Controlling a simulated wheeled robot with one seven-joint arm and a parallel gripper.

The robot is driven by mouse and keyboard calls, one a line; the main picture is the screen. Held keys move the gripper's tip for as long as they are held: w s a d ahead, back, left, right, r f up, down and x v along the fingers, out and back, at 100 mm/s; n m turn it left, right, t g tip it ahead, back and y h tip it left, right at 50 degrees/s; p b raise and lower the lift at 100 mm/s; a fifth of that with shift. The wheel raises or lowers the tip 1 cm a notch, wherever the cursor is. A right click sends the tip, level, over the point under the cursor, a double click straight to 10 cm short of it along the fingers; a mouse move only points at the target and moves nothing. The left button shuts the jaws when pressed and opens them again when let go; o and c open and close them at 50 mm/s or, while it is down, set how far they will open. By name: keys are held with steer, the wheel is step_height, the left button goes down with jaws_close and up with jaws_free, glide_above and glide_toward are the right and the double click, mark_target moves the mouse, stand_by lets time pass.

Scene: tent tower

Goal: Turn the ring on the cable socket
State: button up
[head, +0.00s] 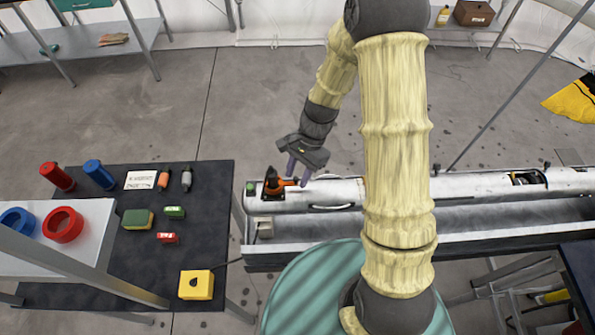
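An orange and black fitting (272,184) stands on the left end of the long silver beam. It may be the cable socket, but its ring is too small to make out. An orange part sticks out from it to the right. My gripper (297,181) hangs just right of the fitting, with its two purple fingers apart and pointing down. The fingertips are close to the orange part; I cannot tell whether they touch it. Nothing shows between the fingers.
A green button (250,188) sits left of the fitting. The dark table (200,235) at left holds blocks, cylinders and a yellow box (196,284) with a dark centre and a cable running right. The silver beam (335,192) has a handle. Open floor lies behind.

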steer(key=shift+s+f, duration=0.1)
steer(key=shift+f, duration=0.1)
jaws_close()
